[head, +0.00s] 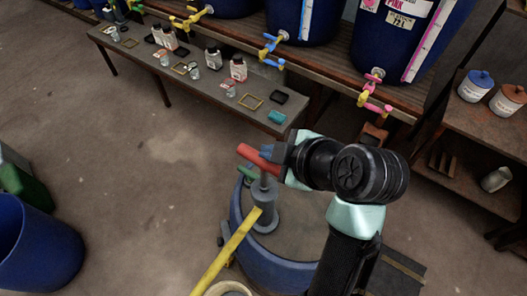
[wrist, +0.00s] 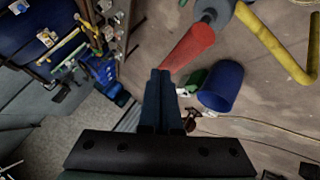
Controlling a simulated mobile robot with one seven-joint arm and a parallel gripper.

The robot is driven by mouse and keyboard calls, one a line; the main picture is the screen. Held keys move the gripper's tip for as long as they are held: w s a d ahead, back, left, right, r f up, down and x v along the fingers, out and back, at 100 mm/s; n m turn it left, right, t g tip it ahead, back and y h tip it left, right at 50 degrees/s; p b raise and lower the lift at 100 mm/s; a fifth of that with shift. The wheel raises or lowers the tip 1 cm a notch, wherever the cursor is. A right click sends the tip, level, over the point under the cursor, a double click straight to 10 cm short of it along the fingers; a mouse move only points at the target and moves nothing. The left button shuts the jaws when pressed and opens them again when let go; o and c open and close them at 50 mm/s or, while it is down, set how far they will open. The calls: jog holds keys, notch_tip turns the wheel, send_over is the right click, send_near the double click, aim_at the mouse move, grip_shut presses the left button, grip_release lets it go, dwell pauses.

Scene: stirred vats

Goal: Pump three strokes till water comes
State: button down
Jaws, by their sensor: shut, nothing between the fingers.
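A hand pump with a grey body (head: 264,210) stands on a blue drum (head: 262,268). Its red handle (head: 252,155) sits on a rod above the body, and a yellow spout pipe (head: 232,248) runs down to the lower left. My gripper (head: 280,153) is at the right part of the handle and partly hides it. In the wrist view my fingers (wrist: 161,75) are together, with nothing between them. There the red handle (wrist: 190,44) lies just beyond the fingertips; I cannot tell whether they touch it. I see no water; the spout's outlet is not clearly visible.
A low bench (head: 135,50) with several jars and small trays stands at the back left. Blue vats (head: 395,40) with coloured taps stand on a shelf behind. A blue bin (head: 38,250) is at the lower left. The floor between bench and bin is clear.

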notch_tip(320, 180, up, 6)
jog(key=p, duration=0.4)
jog(key=shift+f, duration=0.15)
jog(key=shift+f, duration=0.1)
dwell(0.5)
jog(key=w+r+m+t+h+b, duration=0.25)
jog(key=r+m+t, duration=0.2)
jog(key=r, duration=0.55)
jog(key=w+r+m+t+h+b, duration=0.1)
jog(key=w+r+m+t, duration=0.4)
jog(key=r, duration=0.5)
jog(key=s+r+m+t+h+b, duration=0.1)
jog(key=s+r+m+t, duration=0.2)
jog(key=r, duration=0.7)
jog(key=s+a+r+m+t+h+b, duration=0.1)
jog(key=s+r+m+t, duration=0.3)
jog(key=s+r+t, duration=0.3)
notch_tip(320, 180, up, 3)
jog(key=s, duration=0.2)
jog(key=shift+s+r+t, duration=0.15)
jog(key=shift+s+t, duration=0.2)
jog(key=shift+s, duration=0.05)
